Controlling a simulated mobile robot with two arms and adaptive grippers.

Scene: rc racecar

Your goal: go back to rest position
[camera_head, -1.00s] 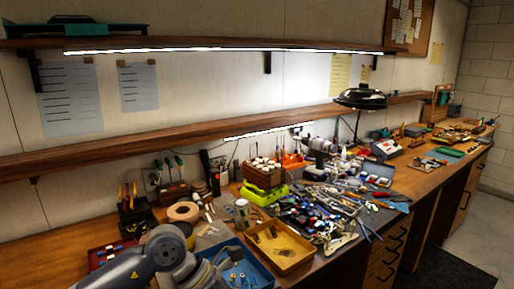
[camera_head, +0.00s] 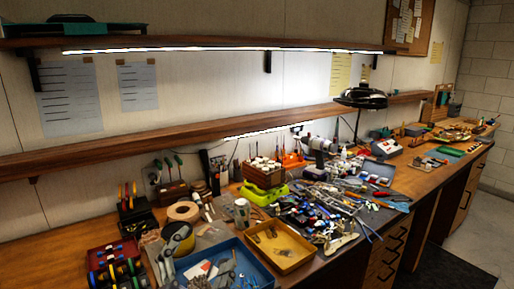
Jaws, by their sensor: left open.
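Neither of my grippers shows in the head view, and no part of my arms can be made out over the bench. The wooden workbench (camera_head: 60,250) runs from the lower left to the far right. At its near left, where my arm was before, a black and yellow round roll (camera_head: 178,238) stands in plain sight. A blue tray (camera_head: 262,270) with small tools in it lies beside the roll. The state of either gripper cannot be seen.
An orange-brown tray (camera_head: 290,262) and a dense pile of tools (camera_head: 325,205) cover the middle. A red case (camera_head: 112,255) sits at the near left. A black lamp (camera_head: 360,97) rises over the bench. A long wooden shelf (camera_head: 150,150) runs along the wall.

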